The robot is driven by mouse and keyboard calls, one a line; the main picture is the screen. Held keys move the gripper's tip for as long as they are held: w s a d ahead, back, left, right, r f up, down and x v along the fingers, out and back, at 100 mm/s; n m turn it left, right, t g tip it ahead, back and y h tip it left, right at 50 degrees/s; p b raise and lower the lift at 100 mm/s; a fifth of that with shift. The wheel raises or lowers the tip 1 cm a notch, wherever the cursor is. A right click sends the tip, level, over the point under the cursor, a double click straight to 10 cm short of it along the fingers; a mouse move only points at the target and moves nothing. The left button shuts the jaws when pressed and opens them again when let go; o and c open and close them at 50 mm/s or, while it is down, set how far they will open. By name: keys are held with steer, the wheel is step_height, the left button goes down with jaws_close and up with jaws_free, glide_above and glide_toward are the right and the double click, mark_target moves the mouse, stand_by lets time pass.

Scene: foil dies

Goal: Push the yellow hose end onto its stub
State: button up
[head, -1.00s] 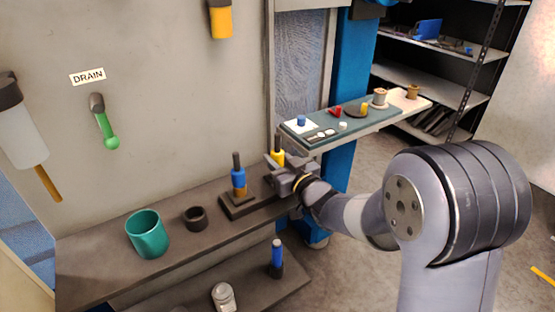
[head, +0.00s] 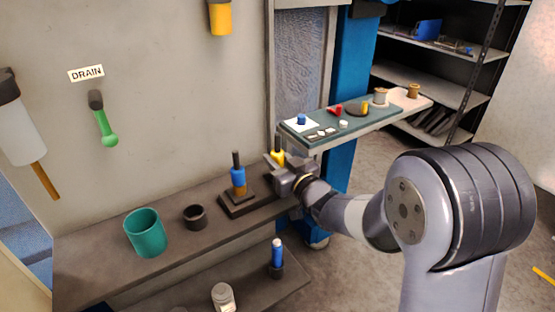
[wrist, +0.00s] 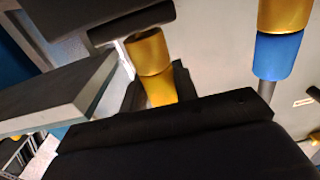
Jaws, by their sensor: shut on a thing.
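The yellow hose end (head: 278,155) stands upright at the right end of the bench, and my gripper (head: 282,170) is shut around it. In the wrist view, the hose end (wrist: 161,88) sits between my dark fingers (wrist: 155,95), with a yellow-gold cylinder, likely its stub (wrist: 148,52), in line with it. The two appear close or touching, with a slight angle between them. I cannot tell how far one covers the other. My gripper hides much of this in the head view.
A blue hose end (head: 238,177) sits on a neighbouring stub, close left of my gripper. A shelf board with small items (head: 350,125) juts out behind my gripper.

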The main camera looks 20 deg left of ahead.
steer(key=shift+f+b, duration=0.3)
steer(key=shift+f, duration=0.05)
steer(key=o, duration=1.1)
steer(key=v, duration=1)
steer(key=shift+s+d, duration=0.2)
steer(key=shift+d, duration=0.1)
steer(key=shift+w+a, duration=0.1)
